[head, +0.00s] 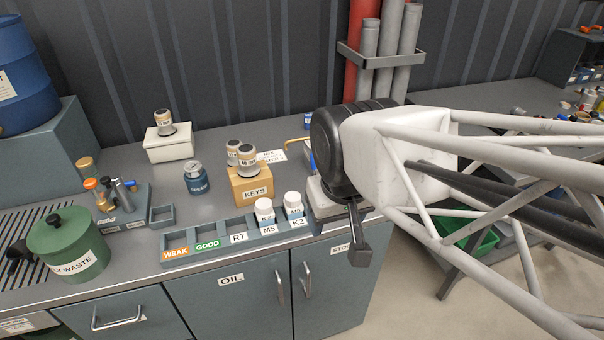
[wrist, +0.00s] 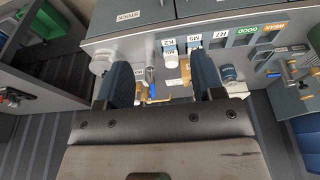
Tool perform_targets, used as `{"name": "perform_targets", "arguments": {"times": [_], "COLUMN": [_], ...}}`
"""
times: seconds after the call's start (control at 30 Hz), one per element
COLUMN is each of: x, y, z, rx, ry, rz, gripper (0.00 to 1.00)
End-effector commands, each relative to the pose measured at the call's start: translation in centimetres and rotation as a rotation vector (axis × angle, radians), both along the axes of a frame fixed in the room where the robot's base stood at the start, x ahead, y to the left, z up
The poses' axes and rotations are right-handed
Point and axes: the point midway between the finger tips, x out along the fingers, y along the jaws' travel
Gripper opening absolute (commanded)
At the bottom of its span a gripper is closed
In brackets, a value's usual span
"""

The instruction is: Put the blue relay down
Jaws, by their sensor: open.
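My gripper (wrist: 163,76) is open in the wrist view, with its two blue-grey fingers spread apart and nothing seen gripped between them. In the head view my gripper (head: 359,250) hangs over the right part of the bench, with one dark finger showing near the front edge. I cannot pick out the blue relay for certain. A small blue piece (head: 307,117) shows at the back of the bench, left of my wrist. In the wrist view a small blue part (wrist: 153,90) shows between the fingers, beyond them; I cannot tell whether either is the relay.
A labelled rack (head: 220,257) runs along the bench front, with two white bottles in its right part. A KEYS box (head: 250,187) carries small jars. A blue jar (head: 197,180), green waste pot (head: 67,243) and white box (head: 169,147) stand left. Pipes (head: 387,50) rise behind.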

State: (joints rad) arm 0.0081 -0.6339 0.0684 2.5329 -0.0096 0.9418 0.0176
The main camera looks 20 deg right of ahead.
Motion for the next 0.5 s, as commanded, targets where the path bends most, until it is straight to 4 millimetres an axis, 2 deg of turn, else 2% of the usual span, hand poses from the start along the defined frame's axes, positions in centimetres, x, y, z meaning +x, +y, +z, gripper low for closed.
{"name": "perform_targets", "arguments": {"times": [0.07,0.37,0.5], "x": [0.01,0.10,0.73], "y": [0.00,-0.02,-0.10], "z": [0.00,0.04,0.34], "rx": [0.000,-0.001,-0.001], "ry": [0.000,0.000,0.001], "rz": [0.000,0.000,-0.008], "gripper": [0.67,0.67,0.67]}}
